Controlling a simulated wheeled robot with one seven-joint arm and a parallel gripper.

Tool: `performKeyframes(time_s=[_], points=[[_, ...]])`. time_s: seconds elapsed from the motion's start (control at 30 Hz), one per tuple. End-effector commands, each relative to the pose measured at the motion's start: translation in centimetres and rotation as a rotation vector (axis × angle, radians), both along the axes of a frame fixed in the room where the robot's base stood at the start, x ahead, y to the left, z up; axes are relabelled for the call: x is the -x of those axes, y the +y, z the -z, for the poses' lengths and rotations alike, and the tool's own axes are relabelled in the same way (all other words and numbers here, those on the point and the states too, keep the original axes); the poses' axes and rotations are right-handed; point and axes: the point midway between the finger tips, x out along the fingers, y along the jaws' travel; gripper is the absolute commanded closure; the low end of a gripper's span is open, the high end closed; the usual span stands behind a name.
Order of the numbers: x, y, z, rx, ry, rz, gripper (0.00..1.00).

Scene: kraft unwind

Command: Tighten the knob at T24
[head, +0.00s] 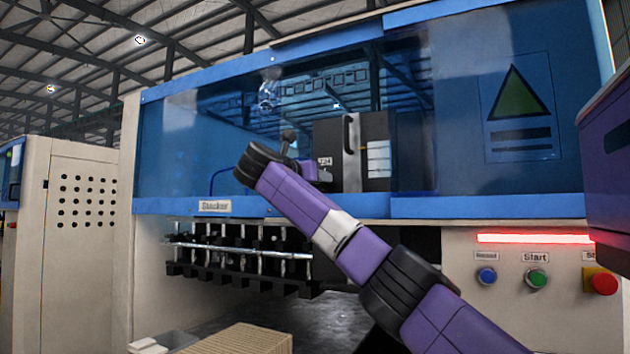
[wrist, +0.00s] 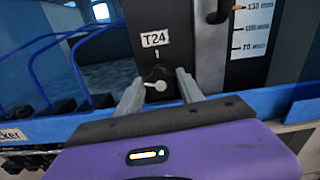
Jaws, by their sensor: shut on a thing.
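The knob (wrist: 157,82) is dark with a light pointer and sits on a black panel, just below the white T24 label (wrist: 155,38) in the wrist view. My gripper (wrist: 158,84) has one pale finger on each side of the knob and is shut on it. The pointer on the knob lies roughly sideways, while a short white mark stands upright on the panel above it. In the head view the T24 label (head: 324,161) shows small on the black panel (head: 330,140), and my arm hides the knob.
A black vertical handle (wrist: 220,10) and a white scale with mm marks (wrist: 250,30) are right of the knob. A blue machine frame edge (wrist: 255,100) runs below. Start button (head: 536,279) and red button (head: 603,282) are at lower right. A cardboard stack (head: 240,340) lies below.

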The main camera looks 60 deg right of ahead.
Motion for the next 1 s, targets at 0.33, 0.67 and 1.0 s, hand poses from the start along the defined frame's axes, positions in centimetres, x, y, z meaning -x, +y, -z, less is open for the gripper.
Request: performKeyframes(time_s=[0.33,0.67,1.0], points=[[0.11,0.07,0.12,-0.026,-0.310,-0.001,0.96],[0.27,0.10,0.22,-0.051,-0.610,0.001,0.96],[0.35,0.13,0.30,-0.066,-0.827,0.002,0.96]])
